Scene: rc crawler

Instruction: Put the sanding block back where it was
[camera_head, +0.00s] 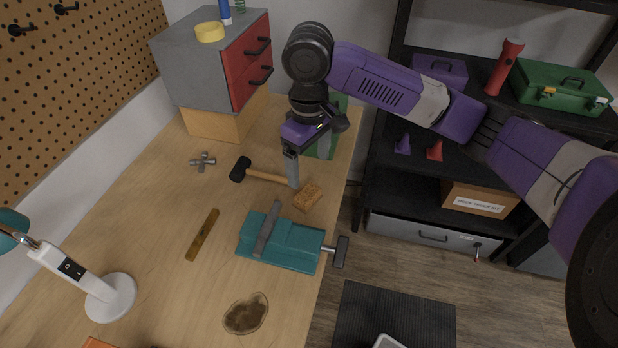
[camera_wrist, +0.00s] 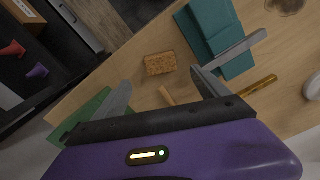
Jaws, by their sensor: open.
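The sanding block (camera_head: 307,197), a small tan cork-like block, lies on the wooden workbench (camera_head: 165,250) near its right edge. It sits just behind the teal vise (camera_head: 290,240) and by the handle end of the mallet (camera_head: 262,175). In the wrist view the sanding block (camera_wrist: 160,64) lies ahead of my fingertips, between their lines. My gripper (camera_head: 293,184) points down above the bench, just left of and behind the block. Its fingers (camera_wrist: 162,77) are apart with nothing between them. Height above the bench is hard to tell.
A yellow-brown level or ruler (camera_head: 203,235), a brown stain (camera_head: 246,314) and a white lamp (camera_head: 110,297) are on the bench. A grey cabinet with red drawers (camera_head: 205,65) and a green box (camera_head: 325,142) stand at the back. Black shelves (camera_head: 405,205) stand to the right.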

